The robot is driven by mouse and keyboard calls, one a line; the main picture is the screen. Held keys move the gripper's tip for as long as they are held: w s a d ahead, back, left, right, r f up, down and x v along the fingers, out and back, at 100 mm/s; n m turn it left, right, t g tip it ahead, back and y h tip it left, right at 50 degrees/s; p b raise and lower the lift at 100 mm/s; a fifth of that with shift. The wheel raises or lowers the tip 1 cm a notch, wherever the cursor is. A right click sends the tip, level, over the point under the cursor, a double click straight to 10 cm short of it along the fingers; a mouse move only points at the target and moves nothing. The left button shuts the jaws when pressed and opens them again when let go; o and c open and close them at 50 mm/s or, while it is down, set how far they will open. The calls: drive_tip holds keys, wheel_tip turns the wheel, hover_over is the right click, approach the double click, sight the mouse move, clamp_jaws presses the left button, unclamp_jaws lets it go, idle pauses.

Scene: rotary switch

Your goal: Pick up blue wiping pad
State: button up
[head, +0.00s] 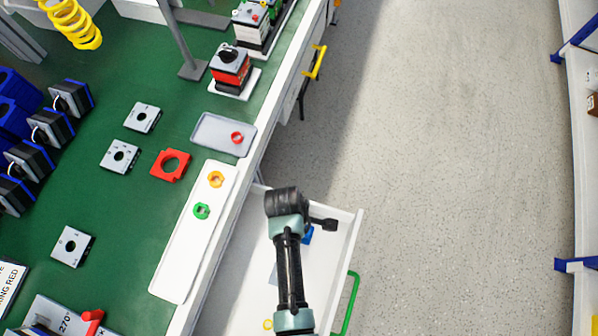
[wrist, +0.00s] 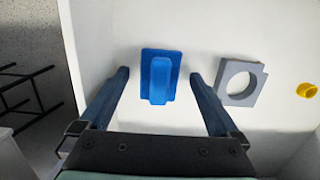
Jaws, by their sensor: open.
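The blue wiping pad (wrist: 172,87) lies in an open white drawer, with a raised blue grip along its middle. In the head view only a small blue part of it (head: 308,236) shows beside my arm. My gripper (wrist: 159,75) is open above the drawer. In the wrist view its two fingers stand to the left and right of the pad, with gaps on both sides. It holds nothing. The height left between fingertips and pad is hard to tell.
The white drawer (head: 345,245) has a green handle (head: 347,305). A grey square plate with a round hole (wrist: 240,99) and a small yellow part (wrist: 306,90) lie right of the pad in the wrist view. The green workbench (head: 125,205) is at left; open floor (head: 450,180) is at right.

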drive_tip(key=c, duration=1.4)
wheel_tip(320, 180, up, 10)
drive_tip(key=shift+r+p, duration=0.1)
drive_tip(key=shift+p, duration=1.15)
drive_tip(key=shift+c, duration=0.2)
